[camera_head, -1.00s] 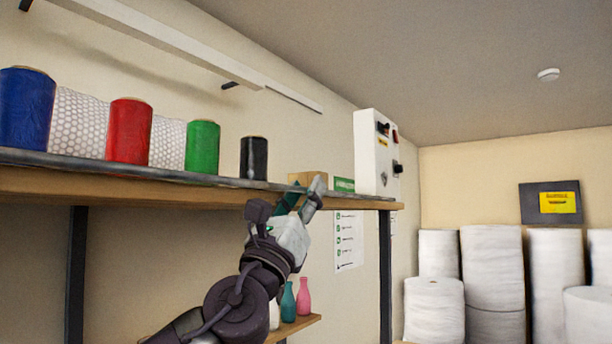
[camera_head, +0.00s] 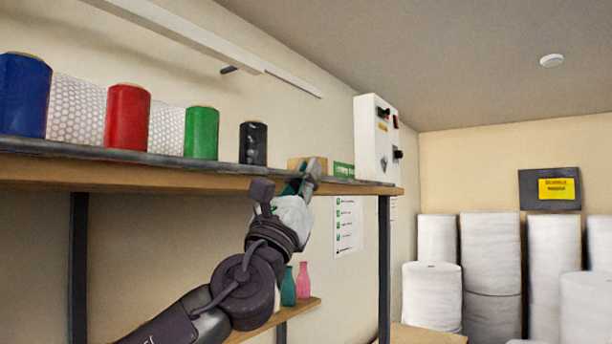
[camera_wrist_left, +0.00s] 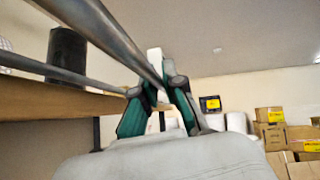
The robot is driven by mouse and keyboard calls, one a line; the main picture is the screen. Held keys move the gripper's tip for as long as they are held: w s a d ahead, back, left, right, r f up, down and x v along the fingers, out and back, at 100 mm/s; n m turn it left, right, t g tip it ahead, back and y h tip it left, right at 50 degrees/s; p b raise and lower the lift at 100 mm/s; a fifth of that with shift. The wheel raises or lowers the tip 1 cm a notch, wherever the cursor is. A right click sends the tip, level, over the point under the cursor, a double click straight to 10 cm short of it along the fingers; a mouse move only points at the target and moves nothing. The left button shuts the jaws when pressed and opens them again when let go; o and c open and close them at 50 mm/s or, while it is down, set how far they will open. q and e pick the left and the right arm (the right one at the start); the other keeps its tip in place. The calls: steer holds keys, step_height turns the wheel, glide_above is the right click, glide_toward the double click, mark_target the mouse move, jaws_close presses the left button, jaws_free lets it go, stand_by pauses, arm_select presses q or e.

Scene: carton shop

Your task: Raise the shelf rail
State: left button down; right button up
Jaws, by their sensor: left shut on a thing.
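The shelf rail (camera_head: 90,153) is a thin grey metal bar along the front edge of the upper wooden shelf (camera_head: 120,175). My left gripper (camera_head: 309,176) is at the rail's right part, in front of the shelf edge. In the left wrist view the rail (camera_wrist_left: 122,42) runs from the top left down to the green fingers of my left gripper (camera_wrist_left: 160,92), which are shut on it. The exact contact is partly hidden by the fingers. My right gripper is not in view.
Blue (camera_head: 24,95), red (camera_head: 127,117), green (camera_head: 201,133) and black (camera_head: 253,144) rolls stand behind the rail. A small carton (camera_head: 300,163) and a white control box (camera_head: 374,140) are farther right. White rolls (camera_head: 490,265) stand at the back.

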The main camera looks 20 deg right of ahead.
arm_select(q)
steer(key=shift+r+n, duration=0.1)
steer(key=shift+n, duration=0.2)
steer(key=n+t+y, duration=0.1)
steer(key=n+y, duration=0.1)
steer(key=r+n+t+y+p, duration=0.1)
steer(key=n+t+y, duration=0.1)
steer(key=n, duration=0.1)
steer(key=shift+r+n+y, duration=0.2)
steer(key=shift+n+y, duration=0.1)
steer(key=shift+y, duration=0.1)
steer(key=n+y, duration=0.2)
steer(key=r+n+y+p, duration=0.1)
steer(key=n+y, duration=0.1)
steer(key=r+n+t+y, duration=0.1)
steer(key=n, duration=0.1)
steer(key=shift+w+a+n+y, duration=0.1)
steer(key=shift+w+n+y, duration=0.1)
steer(key=shift+n+y, duration=0.15)
steer(key=shift+w+a+r+n+g+y+p, duration=0.15)
steer(key=shift+w+r+n+g+y+p, duration=0.2)
steer(key=shift+n+y, duration=0.45)
steer(key=shift+w+a+r+n+g+y+p, duration=0.1)
steer(key=shift+a+n+y+p, duration=0.1)
steer(key=shift+n+y+p, duration=0.6)
steer(key=shift+w+a+r+n+g+y+p, duration=0.2)
steer(key=shift+n+y, duration=0.35)
steer(key=shift+n, duration=0.6)
